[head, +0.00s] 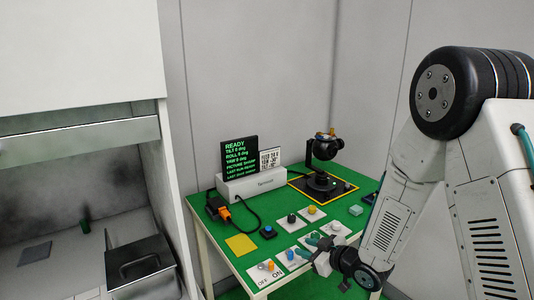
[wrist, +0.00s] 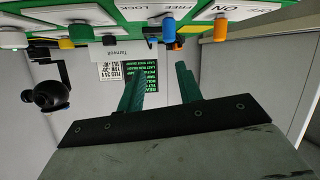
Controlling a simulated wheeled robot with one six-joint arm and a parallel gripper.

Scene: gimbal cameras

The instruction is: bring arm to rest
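My gripper (head: 310,247) is low over the front right part of the green-topped table (head: 222,246), close to the switch panels. Its two green fingers stand apart in the wrist view (wrist: 160,66), with nothing seen between them. My arm comes down from the right side of the head view, bent at a large black joint. The wrist picture is upside down. I cannot tell whether a finger touches a panel.
A white panel with an orange knob and ON/OFF (head: 266,273) and one with a blue knob (head: 291,256) lie near the gripper. Behind stand a black READY screen (head: 240,158) and a black gimbal camera (head: 323,150). A dark bin (head: 140,263) is left.

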